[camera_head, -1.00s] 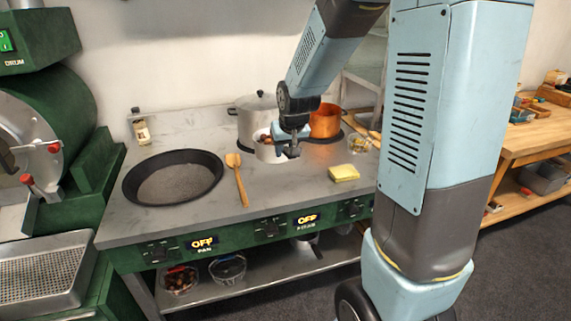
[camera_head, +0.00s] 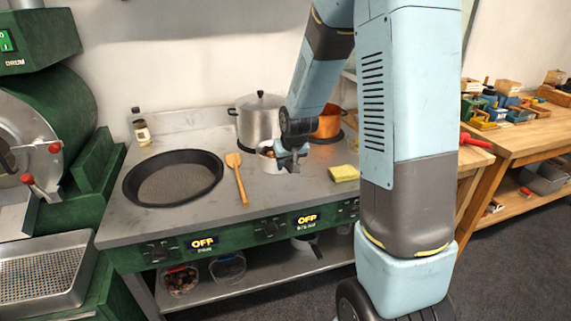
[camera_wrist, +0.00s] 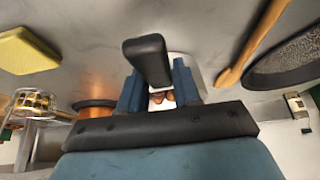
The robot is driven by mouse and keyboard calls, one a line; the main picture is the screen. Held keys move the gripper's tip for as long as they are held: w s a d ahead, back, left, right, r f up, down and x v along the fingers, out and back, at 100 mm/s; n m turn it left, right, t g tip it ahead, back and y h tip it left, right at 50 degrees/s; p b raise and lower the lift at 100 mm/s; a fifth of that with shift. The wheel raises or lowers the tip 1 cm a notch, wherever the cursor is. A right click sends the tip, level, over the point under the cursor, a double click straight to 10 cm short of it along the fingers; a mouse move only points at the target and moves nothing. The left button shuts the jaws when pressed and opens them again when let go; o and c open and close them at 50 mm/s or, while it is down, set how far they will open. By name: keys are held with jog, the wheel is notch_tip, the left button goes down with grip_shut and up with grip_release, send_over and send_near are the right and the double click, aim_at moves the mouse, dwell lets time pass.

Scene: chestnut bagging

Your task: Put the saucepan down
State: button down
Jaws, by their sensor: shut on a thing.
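The saucepan (camera_head: 266,152) is a small pale metal pan with brown chestnuts in it, above or on the stove top near the middle. My gripper (camera_head: 291,160) is at its right side in the head view, partly covering it. In the wrist view my gripper (camera_wrist: 157,88) is shut on the saucepan's black handle (camera_wrist: 148,60). Part of the saucepan's pale wall (camera_wrist: 190,70) and a few chestnuts (camera_wrist: 160,97) show between the fingers. I cannot tell whether its base touches the surface.
The stove top (camera_head: 215,205) holds a wide black pan (camera_head: 170,178), a wooden spatula (camera_head: 240,180), a yellow sponge (camera_head: 343,173), a lidded pot (camera_head: 258,123) and a copper pot (camera_head: 328,124). Bare surface shows between the spatula and the sponge.

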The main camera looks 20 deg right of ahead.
jog(key=c, duration=0.8)
grip_release()
jog(key=shift+s, duration=0.1)
jog(key=v, duration=1.2)
jog(key=shift+s+r, duration=0.15)
jog(key=shift+r, duration=0.05)
jog(key=shift+s+a+r, duration=0.1)
jog(key=shift+s+r, duration=1.85)
jog(key=shift+s, duration=2)
jog(key=shift+s+a+r, duration=0.1)
jog(key=shift+s+r, duration=1.8)
jog(key=shift+s, duration=2.05)
jog(key=shift+s+r, duration=1.95)
jog(key=shift+s, duration=2.05)
